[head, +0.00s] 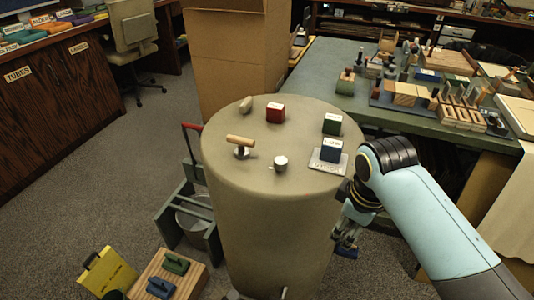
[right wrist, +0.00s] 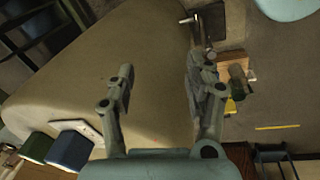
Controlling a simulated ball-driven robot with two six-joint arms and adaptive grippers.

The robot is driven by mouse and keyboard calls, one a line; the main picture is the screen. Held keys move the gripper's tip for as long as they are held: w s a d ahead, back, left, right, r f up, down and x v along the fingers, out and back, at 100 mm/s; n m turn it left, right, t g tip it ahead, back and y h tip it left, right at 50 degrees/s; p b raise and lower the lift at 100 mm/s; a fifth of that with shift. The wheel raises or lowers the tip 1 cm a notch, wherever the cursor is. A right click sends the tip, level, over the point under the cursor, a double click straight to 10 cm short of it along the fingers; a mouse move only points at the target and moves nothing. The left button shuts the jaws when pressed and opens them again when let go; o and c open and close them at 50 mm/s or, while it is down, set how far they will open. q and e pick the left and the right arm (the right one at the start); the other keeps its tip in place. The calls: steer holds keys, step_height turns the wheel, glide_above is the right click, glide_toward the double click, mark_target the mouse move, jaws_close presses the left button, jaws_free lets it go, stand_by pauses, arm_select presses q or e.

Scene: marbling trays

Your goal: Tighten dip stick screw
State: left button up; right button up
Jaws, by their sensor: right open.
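My right gripper (head: 347,243) hangs low beside the right side of a large beige drum (head: 262,235), below its top. In the right wrist view the fingers of this gripper (right wrist: 161,75) stand wide apart, with only the drum's beige surface (right wrist: 150,50) behind the gap. A small metal pin (right wrist: 187,19) shows at the drum's edge in the wrist view. I cannot tell which piece is the dip stick screw. My left gripper is out of view.
A green table (head: 335,70) with many tools stands behind right.

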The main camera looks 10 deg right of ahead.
mark_target(281, 160)
steer(key=w+a+r+n, duration=0.1)
steer(key=w+r+n, duration=0.1)
steer(key=w, duration=0.1)
steer(key=w+a+r+n, duration=0.2)
steer(key=w+r, duration=0.1)
steer(key=w+a+r+n, duration=0.1)
steer(key=w+r, duration=0.1)
steer(key=w, duration=0.1)
steer(key=shift+w+a+r+n+g+p, duration=0.25)
steer(key=shift+w+a+n+g+p, duration=0.05)
steer(key=shift+w+a+n, duration=0.1)
steer(key=w+a+r+n+g, duration=0.1)
steer(key=w+a+r+n, duration=0.45)
steer(key=w+r, duration=0.3)
steer(key=shift+n+y, duration=0.3)
steer(key=shift+n, duration=0.15)
steer(key=f, duration=0.7)
steer(key=s+f, duration=0.1)
steer(key=f, duration=0.2)
steer(key=shift+d+f+b, duration=0.2)
steer(key=shift+f+b, duration=0.05)
steer(key=shift+b, duration=0.05)
jaws_close()
